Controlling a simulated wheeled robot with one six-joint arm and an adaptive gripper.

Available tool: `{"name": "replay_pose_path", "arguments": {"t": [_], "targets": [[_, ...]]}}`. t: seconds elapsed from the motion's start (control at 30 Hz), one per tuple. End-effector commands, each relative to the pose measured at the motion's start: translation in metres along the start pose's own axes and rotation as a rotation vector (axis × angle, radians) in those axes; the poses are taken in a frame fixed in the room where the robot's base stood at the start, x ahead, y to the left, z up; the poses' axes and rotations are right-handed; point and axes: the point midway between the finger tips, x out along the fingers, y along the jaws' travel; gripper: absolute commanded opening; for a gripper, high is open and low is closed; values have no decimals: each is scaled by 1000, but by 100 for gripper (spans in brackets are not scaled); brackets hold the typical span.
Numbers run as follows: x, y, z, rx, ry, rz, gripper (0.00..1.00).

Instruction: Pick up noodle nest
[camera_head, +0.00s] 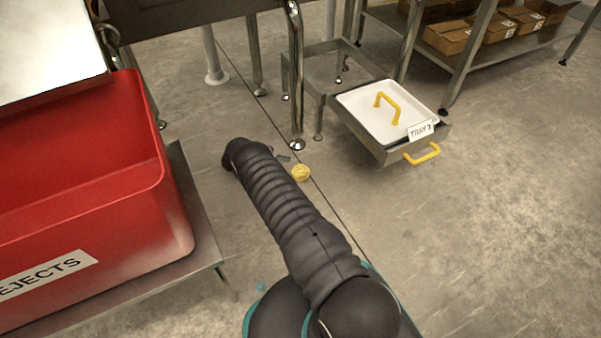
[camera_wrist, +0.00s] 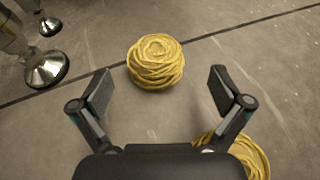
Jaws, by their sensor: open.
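A yellow noodle nest (camera_wrist: 156,61) lies on the concrete floor, ahead of my gripper (camera_wrist: 160,88) in the wrist view. My gripper is open and empty, its two fingers spread to either side of the space just short of this nest. A second yellow nest (camera_wrist: 252,157) lies at the lower right of the wrist view, partly hidden behind the right finger and gripper body. In the head view one yellow nest (camera_head: 301,173) shows on the floor beside my arm, which hides most of my gripper there.
A red REJECTS bin (camera_head: 80,230) stands on a metal stand at left. Metal table legs (camera_head: 297,80) rise close beyond the nest. Floor at right is clear.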

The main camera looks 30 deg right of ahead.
Motion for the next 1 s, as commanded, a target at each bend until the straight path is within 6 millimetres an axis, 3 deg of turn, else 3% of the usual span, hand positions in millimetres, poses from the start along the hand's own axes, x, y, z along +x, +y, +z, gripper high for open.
{"name": "replay_pose_path", "arguments": {"t": [0.17, 0.43, 0.7, 0.93, 1.0], "targets": [[12, 2, -1, 0, 0, -2, 100], [47, 5, -2, 1, 0, -2, 100], [52, 6, -2, 1, 1, 0, 100], [52, 6, -2, 1, 1, 0, 42], [52, 6, -2, 1, 1, 0, 38]]}}
